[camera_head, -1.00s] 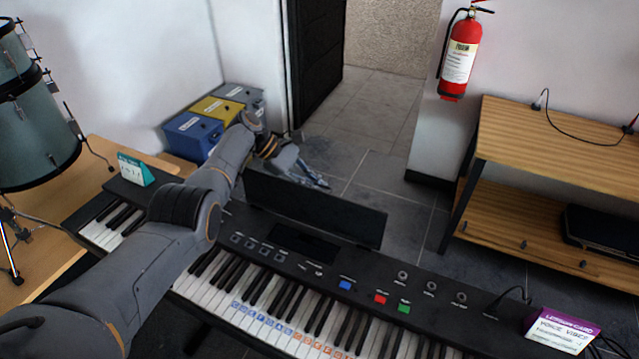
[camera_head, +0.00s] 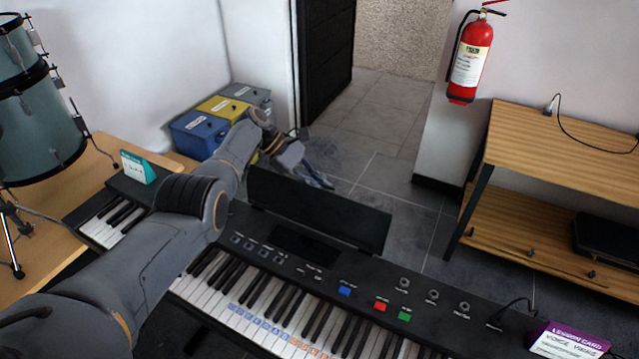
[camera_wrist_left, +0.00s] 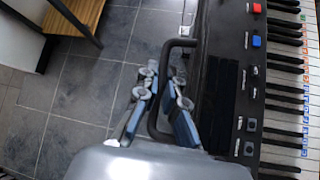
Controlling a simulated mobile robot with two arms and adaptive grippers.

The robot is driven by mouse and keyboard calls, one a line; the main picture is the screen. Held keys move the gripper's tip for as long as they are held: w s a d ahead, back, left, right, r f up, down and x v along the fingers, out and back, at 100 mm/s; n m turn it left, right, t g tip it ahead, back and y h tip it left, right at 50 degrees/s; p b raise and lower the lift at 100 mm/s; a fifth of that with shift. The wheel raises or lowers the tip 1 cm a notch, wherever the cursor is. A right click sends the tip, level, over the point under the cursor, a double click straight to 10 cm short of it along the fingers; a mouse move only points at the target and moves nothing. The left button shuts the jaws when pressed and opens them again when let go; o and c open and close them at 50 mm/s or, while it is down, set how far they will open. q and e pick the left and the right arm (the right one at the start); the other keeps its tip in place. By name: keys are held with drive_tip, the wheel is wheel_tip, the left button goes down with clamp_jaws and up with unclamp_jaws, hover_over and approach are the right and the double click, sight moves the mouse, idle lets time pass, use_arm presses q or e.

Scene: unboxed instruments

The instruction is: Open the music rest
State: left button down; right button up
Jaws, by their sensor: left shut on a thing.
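The music rest (camera_head: 318,212) is a dark flat panel standing up along the back edge of the black keyboard (camera_head: 330,268). In the left wrist view the music rest (camera_wrist_left: 155,122) shows as a thin dark bent frame beside the keyboard. My left gripper (camera_head: 322,180) reaches behind the rest in the head view, and the panel hides part of it. In the left wrist view my left gripper (camera_wrist_left: 163,90) has its blue-grey fingers on both sides of the frame, shut on it. My right gripper is not in view.
Blue, yellow and grey bins (camera_head: 222,112) stand against the wall. A wooden shelf (camera_head: 570,145) is at the right. Floor behind the keyboard is clear.

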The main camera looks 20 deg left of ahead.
use_arm(q)
drive_tip(key=shift+w+d+f, duration=0.1)
drive_tip(key=shift+w+f, duration=0.05)
drive_tip(key=shift+f, duration=0.05)
idle(0.4)
drive_tip(key=c, duration=1.7)
unclamp_jaws()
drive_tip(key=shift+f, duration=0.1)
drive_tip(key=shift+a+r, duration=0.2)
drive_tip(key=shift+a, duration=0.05)
drive_tip(key=v, duration=1.2)
drive_tip(key=shift+w+d+r, duration=0.1)
drive_tip(key=shift+d+r, duration=0.05)
drive_tip(key=shift+d, duration=0.05)
drive_tip(key=shift+a, duration=0.1)
